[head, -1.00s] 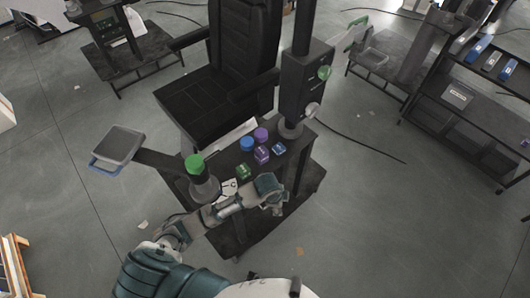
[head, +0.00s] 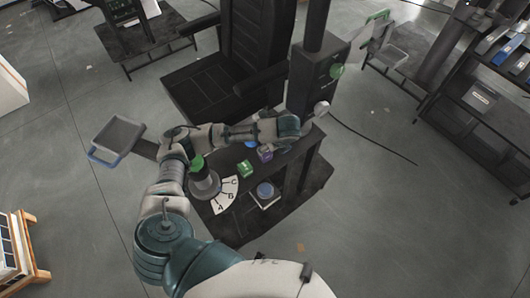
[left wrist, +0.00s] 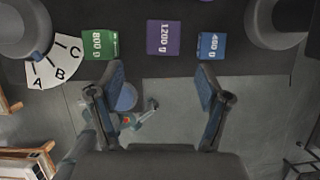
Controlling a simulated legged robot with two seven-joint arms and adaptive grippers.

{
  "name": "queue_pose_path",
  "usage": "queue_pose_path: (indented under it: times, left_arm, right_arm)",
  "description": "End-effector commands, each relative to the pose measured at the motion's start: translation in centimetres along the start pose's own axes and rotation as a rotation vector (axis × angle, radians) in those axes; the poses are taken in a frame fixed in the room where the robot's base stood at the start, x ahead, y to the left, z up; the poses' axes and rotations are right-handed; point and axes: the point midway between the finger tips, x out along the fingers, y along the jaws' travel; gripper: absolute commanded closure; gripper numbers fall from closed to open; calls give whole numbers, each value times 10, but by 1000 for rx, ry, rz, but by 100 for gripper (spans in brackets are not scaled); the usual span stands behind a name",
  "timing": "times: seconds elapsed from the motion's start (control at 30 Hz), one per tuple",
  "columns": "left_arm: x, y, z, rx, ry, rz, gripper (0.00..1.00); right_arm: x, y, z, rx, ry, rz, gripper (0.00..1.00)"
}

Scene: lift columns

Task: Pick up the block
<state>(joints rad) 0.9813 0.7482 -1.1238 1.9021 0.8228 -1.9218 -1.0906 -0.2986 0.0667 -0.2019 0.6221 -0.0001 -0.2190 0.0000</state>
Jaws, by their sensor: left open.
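In the left wrist view a green 800 g block (left wrist: 100,45), a purple 1200 g block (left wrist: 163,38) and a blue block (left wrist: 212,46) lie in a row on the dark table. My left gripper (left wrist: 160,72) is open and empty. Its fingertips are near the table's front edge, with the purple block beyond the gap between them. In the head view the green block (head: 246,168) and part of the purple block (head: 265,154) show beside my left arm. My right gripper is not in view.
A lettered A-B-C dial (head: 227,195) surrounds the left column base with its green knob (head: 197,163). A dark column (head: 318,75) stands at the right. A black chair (head: 220,80) stands behind.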

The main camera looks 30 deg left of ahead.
Motion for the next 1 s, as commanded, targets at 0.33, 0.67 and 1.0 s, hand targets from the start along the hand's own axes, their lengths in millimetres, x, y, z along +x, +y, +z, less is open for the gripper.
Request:
queue_pose_path:
  times: [0.33, 0.67, 1.0]
  left_arm:
    - [56, 0, 3, -2, 2, -1, 23]
    - [99, 0, 2, -3, 2, 1, 23]
    - [109, -1, 0, -1, 1, -2, 23]
  right_arm:
    - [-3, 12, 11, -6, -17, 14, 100]
    - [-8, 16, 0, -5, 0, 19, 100]
    - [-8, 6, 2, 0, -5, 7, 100]
